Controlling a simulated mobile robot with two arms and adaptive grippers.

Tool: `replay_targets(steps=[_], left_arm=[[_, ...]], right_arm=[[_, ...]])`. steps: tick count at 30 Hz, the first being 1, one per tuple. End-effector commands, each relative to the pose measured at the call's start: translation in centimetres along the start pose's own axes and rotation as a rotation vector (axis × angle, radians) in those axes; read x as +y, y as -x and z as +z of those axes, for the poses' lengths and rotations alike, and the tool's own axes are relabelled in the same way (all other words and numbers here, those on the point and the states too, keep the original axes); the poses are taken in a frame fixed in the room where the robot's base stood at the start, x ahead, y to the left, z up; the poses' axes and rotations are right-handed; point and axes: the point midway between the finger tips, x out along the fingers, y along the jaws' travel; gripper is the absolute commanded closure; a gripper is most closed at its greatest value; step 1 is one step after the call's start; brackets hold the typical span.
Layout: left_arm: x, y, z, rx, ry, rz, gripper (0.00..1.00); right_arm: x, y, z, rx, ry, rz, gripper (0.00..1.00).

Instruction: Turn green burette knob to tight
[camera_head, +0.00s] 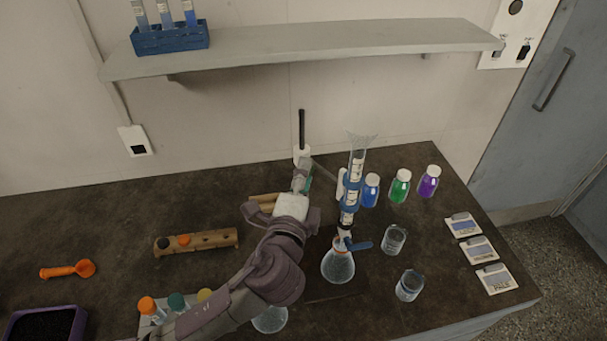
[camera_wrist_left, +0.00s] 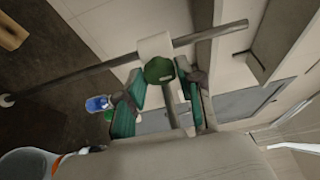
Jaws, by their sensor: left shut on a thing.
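The green knob (camera_wrist_left: 158,70) shows in the left wrist view, on the white clamp block (camera_wrist_left: 154,46) on a dark stand rod (camera_wrist_left: 210,36). My left gripper (camera_wrist_left: 165,88) is shut on the knob, with a teal finger on either side of it. In the head view my left gripper (camera_head: 303,180) is at the stand, just left of the burette (camera_head: 357,165), and its own wrist hides the knob there. The burette stands upright above a conical flask (camera_head: 337,266), with a blue stopcock (camera_head: 359,246). My right gripper is not in view.
Blue (camera_head: 370,190), green (camera_head: 400,186) and purple (camera_head: 428,182) bottles stand right of the burette. Two glass beakers (camera_head: 395,239) (camera_head: 409,286) stand in front of them. A wooden rack (camera_head: 208,241) is left of my arm. A shelf (camera_head: 300,48) hangs above.

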Motion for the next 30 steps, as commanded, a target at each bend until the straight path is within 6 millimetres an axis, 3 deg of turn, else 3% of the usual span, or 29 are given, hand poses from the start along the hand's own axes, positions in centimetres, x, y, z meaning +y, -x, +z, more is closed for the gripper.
replay_targets(steps=[13,20,29,30], left_arm=[[-1.1,0.0,0.0,-0.003,-0.311,0.133,0.98],[-0.4,-0.1,0.0,-0.002,-0.445,0.184,0.98],[-0.4,-0.1,0.0,-0.001,-0.455,0.188,0.98],[-0.4,-0.1,0.0,-0.001,-0.454,0.188,0.62]], right_arm=[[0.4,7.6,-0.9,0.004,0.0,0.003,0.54],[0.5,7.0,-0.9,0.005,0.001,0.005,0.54],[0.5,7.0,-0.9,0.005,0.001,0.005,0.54],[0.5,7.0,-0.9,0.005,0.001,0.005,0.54]])
